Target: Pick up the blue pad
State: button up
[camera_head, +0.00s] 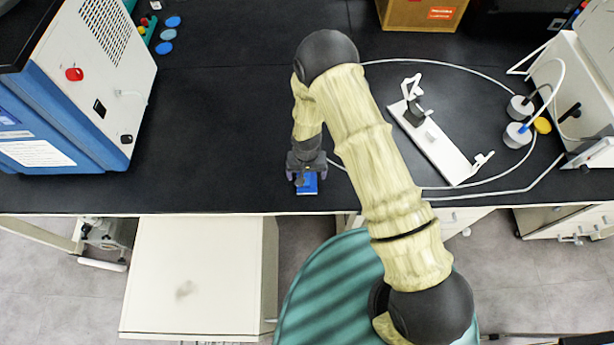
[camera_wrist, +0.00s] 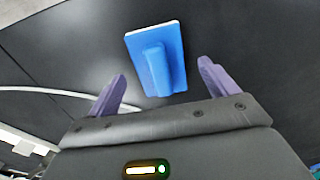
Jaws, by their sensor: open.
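The blue pad (camera_head: 308,184) lies on the black bench top near its front edge. In the wrist view the pad (camera_wrist: 174,50) is a flat blue rectangle with a raised blue grip bar along its middle and a thin white edge. My gripper (camera_head: 303,174) is above the pad in the head view and hides part of it. In the wrist view my gripper (camera_wrist: 163,86) has its two purple fingers apart, one on either side of the pad's near end. Nothing is between the fingertips except the view of the pad beyond. I cannot tell the exact height above it.
A white stand (camera_head: 436,146) lies to the right, with a white cable (camera_head: 470,76) looping around it. A blue-and-white machine (camera_head: 82,85) stands at the left. White-lidded bottles (camera_head: 517,135) and a cardboard box (camera_head: 421,13) are farther off. The bench left of the pad is clear.

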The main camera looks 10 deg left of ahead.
jog(key=shift+f, duration=0.8)
jog(key=shift+c, duration=0.4)
jog(key=c, duration=1)
